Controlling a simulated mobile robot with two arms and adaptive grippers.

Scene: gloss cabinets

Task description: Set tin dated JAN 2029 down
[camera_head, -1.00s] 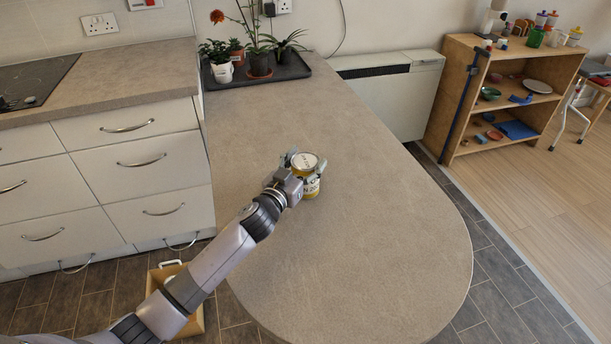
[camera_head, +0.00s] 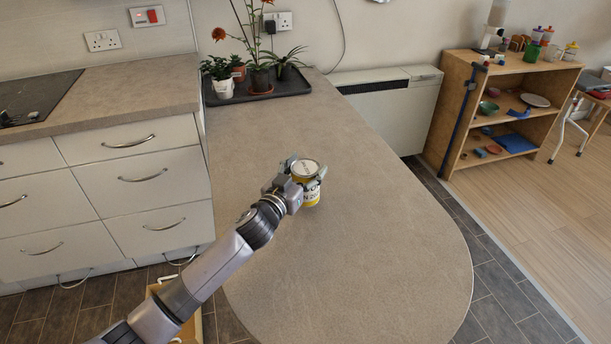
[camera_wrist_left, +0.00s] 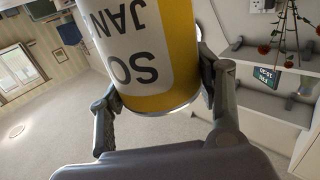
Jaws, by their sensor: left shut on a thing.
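The tin (camera_head: 312,191) is yellow and white with a pale lid, and stands upright at the middle of the rounded worktop (camera_head: 370,240). In the left wrist view the tin (camera_wrist_left: 145,55) shows upside down, with "JAN" and part of another line of print readable; no year shows. My left gripper (camera_head: 297,178) is shut on the tin, a finger on each side of it. The left wrist view also shows the gripper (camera_wrist_left: 165,115) around it. I cannot tell whether the tin's base touches the worktop. My right gripper is not in view.
A dark tray (camera_head: 262,90) with several potted plants is at the worktop's far end. A hob (camera_head: 35,98) is on the left counter. A wooden shelf unit (camera_head: 462,110) stands beyond the right edge. The worktop around the tin is clear.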

